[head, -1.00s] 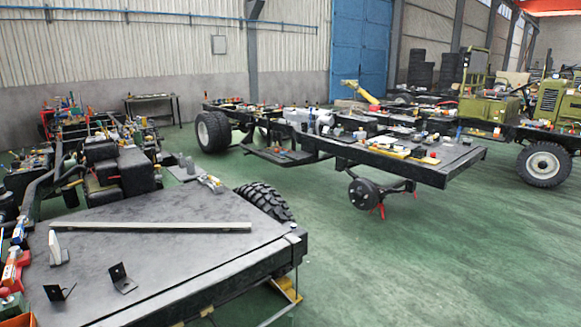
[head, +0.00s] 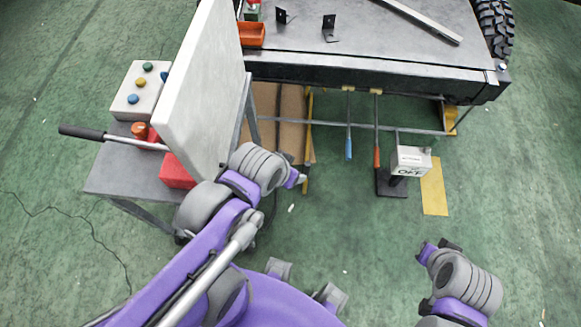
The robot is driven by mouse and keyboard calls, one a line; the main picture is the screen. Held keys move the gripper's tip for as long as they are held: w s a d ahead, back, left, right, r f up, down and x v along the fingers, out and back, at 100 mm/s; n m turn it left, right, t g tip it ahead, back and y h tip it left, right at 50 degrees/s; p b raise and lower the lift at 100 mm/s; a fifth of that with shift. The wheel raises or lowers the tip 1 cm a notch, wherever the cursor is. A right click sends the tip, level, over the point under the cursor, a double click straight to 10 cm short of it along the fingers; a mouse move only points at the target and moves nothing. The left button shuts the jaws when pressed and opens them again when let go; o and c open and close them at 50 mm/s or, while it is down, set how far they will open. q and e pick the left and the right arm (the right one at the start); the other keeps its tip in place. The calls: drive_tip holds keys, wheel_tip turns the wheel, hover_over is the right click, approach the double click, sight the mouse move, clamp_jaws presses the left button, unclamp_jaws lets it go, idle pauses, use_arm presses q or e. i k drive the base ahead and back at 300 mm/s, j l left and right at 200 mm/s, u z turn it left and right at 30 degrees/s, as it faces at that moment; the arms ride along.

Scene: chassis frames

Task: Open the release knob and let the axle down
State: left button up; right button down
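A small orange-red round knob (head: 139,129) shows on the left, on a grey stand, beside a lever with a black grip (head: 82,132). I cannot tell for sure that it is the release knob. A red body (head: 178,172) sits just below it, partly hidden by a tall white panel (head: 202,88). The axle cannot be made out; the chassis bed (head: 385,45) covers the space below it. My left gripper (head: 299,180) is right of the panel's lower end, apart from the knob. My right gripper (head: 430,252) is at the lower right, over open floor. Their fingers are too small to read.
A button box (head: 139,92) stands behind the knob on the grey stand (head: 110,175). Two hanging levers, blue-tipped (head: 348,148) and orange-tipped (head: 377,155), are under the bed edge. A box marked OFF (head: 411,160) stands on a pedestal at right.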

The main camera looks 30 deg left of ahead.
sight(140, 130)
drive_tip(key=k+l+u, duration=0.1)
drive_tip(key=u, duration=0.75)
drive_tip(key=j+u, duration=0.2)
drive_tip(key=u, duration=0.15)
drive_tip(key=j+u, duration=0.15)
drive_tip(key=u, duration=0.2)
drive_tip(key=j+u, duration=0.3)
drive_tip(key=k+l, duration=0.05)
